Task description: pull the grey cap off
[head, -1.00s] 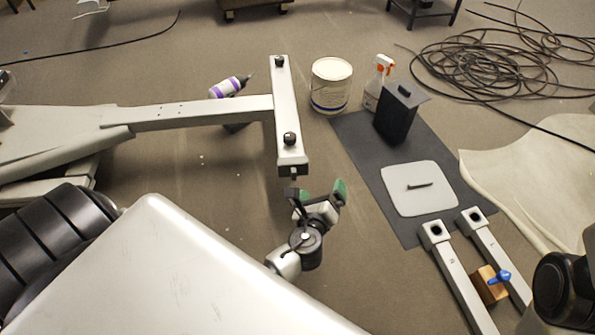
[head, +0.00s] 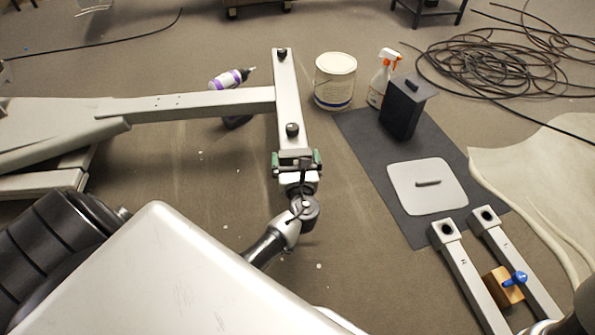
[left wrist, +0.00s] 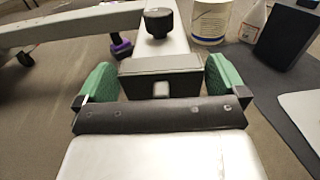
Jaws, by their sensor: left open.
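The grey cap (left wrist: 160,67) is a dark block at the near end of the light metal crossbar (head: 287,95). In the head view it is mostly hidden behind my gripper. My left gripper (head: 297,161) is at that end of the bar. In the left wrist view my left gripper (left wrist: 161,78) is open, with one green-padded finger on each side of the cap. A narrow gap shows at the right finger; contact at the left finger is hard to tell. My right gripper is not in view.
Black foot knobs (head: 292,129) stand on the crossbar. Beyond it are a purple-labelled bottle (head: 228,79), a white bucket (head: 335,82) and a spray bottle (head: 381,78). A dark mat (head: 376,150) carries a black box (head: 403,108) and a light plate (head: 411,203). Two metal tubes (head: 462,275) lie at right.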

